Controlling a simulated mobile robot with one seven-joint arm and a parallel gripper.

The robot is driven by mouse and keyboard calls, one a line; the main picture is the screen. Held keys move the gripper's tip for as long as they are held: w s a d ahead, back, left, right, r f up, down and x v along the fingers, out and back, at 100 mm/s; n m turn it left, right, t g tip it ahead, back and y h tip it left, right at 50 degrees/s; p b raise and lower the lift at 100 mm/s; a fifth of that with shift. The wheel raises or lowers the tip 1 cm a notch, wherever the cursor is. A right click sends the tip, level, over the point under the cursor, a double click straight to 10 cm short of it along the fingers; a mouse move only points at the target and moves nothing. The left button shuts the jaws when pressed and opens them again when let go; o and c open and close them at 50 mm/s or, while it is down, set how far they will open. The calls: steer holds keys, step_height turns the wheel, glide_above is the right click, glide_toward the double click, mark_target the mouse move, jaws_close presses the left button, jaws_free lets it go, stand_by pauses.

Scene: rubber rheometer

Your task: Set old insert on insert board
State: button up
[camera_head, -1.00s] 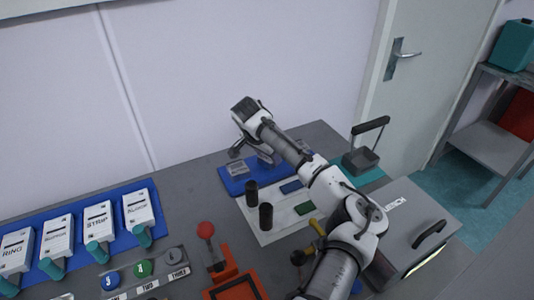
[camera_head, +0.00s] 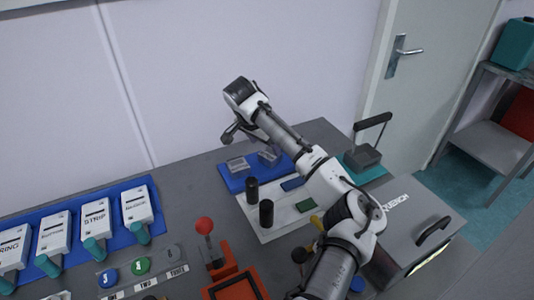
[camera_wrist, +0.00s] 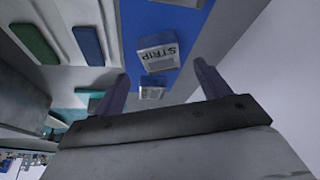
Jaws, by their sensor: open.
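The blue insert board (camera_head: 231,184) lies at the back of the bench. Two grey inserts rest on it, a left one (camera_head: 237,164) and a right one (camera_head: 269,156). In the wrist view the board (camera_wrist: 194,22) carries an insert marked STRIP (camera_wrist: 158,54) and another grey insert (camera_wrist: 152,91). I cannot tell which is the old one. My gripper (camera_wrist: 161,71) is open, with nothing between its fingers. In the head view my gripper (camera_head: 229,136) is raised above the board's back left, clear of the inserts; its fingers are partly hidden.
A pale mat (camera_head: 283,226) with two black posts (camera_head: 259,201), a blue strip and a green strip lies in front. A black-handled block (camera_head: 362,157) stands on teal at right, near the QUENCH box (camera_head: 425,215). A red-knobbed lever (camera_head: 205,227) stands front left.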

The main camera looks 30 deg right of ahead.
steer(key=b+v, duration=0.1)
steer(key=v, duration=0.6)
stand_by(0.5)
